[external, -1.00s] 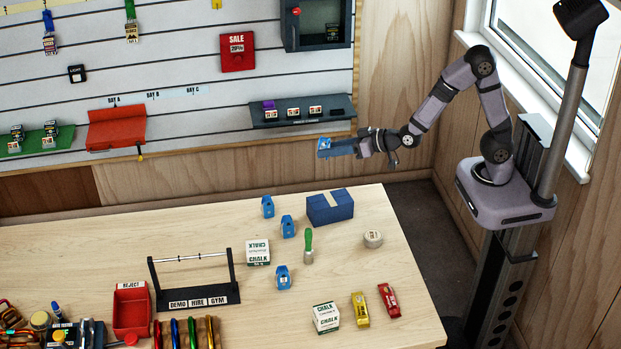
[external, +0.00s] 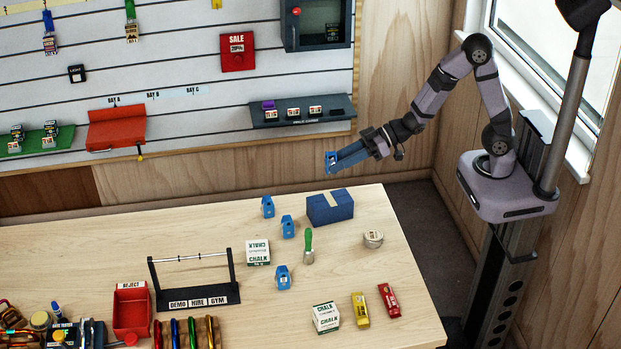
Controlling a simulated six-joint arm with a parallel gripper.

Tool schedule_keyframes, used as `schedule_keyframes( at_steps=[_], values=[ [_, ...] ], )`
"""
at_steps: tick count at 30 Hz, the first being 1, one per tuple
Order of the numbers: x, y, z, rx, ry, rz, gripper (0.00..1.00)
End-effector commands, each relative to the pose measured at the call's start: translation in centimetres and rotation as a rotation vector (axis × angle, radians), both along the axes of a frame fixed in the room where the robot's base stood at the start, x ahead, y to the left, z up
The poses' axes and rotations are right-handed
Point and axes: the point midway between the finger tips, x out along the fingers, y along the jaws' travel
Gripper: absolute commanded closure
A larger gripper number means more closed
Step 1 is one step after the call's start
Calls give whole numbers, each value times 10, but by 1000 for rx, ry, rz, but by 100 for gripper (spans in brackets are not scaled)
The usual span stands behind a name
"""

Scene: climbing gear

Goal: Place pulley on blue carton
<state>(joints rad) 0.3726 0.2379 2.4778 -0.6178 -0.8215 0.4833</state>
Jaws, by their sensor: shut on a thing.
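The blue carton (external: 336,209) lies closed near the far right edge of the table, with a pale tape strip on its top. My gripper (external: 335,160) is above and behind the carton, apart from it, and is shut on a small blue pulley (external: 331,163). The fingers hide part of the held pulley. Other blue pulleys stand on the table left of the carton: one at the back (external: 267,207), one a little nearer (external: 287,227) and one in front (external: 283,277).
A green-handled tool (external: 308,246), a tape roll (external: 373,239) and a chalk box (external: 258,252) lie near the carton. Another chalk box (external: 326,318), a yellow packet (external: 360,310) and a red packet (external: 389,300) are in front.

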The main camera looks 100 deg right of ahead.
Motion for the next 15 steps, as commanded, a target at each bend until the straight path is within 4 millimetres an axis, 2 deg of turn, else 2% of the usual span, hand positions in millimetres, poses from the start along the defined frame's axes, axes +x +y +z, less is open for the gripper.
schedule_keyframes(
  at_steps=[8,15],
  values=[
    [0,-1,-1,-1,1,-18,90],
    [0,0,-26,2,6,-20,90]
  ],
)
